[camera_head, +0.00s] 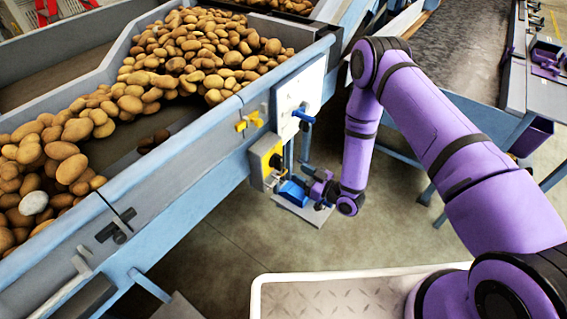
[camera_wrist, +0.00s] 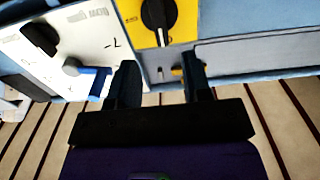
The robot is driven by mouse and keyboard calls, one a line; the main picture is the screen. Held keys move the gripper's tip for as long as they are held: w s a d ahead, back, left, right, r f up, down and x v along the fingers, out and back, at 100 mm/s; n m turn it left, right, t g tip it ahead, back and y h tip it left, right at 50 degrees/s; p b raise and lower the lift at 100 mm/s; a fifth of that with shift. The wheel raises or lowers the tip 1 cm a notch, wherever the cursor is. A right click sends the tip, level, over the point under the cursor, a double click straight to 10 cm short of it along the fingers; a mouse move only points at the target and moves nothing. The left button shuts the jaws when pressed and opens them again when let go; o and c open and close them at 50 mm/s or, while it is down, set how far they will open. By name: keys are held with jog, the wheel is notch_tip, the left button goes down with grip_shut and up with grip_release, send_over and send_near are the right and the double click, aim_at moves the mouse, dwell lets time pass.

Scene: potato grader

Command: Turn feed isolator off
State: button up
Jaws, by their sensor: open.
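The feed isolator is a yellow box (camera_head: 264,162) on the side of the blue machine frame. In the wrist view its yellow face (camera_wrist: 183,30) carries a round black rotary knob (camera_wrist: 159,15), whose grip bar stands roughly upright in the picture. The top of the knob is cut off by the frame edge. My gripper (camera_wrist: 160,75) is open and empty, with its two dark fingers apart below the knob in the wrist view. The fingers do not appear to be around the knob. In the head view my wrist is close to the yellow box, and the fingertips are hard to make out.
A white panel (camera_head: 312,84) with a blue handle (camera_head: 303,117) is beside the isolator; it also shows in the wrist view (camera_wrist: 45,62). A yellow handle (camera_head: 248,121) sits left of it. Potatoes (camera_head: 190,50) fill the hopper above. Open floor (camera_head: 220,240) lies below.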

aim_at(281, 163)
jog(key=x, duration=0.8)
jog(key=shift+a, duration=0.1)
jog(key=shift+c, duration=0.4)
grip_shut()
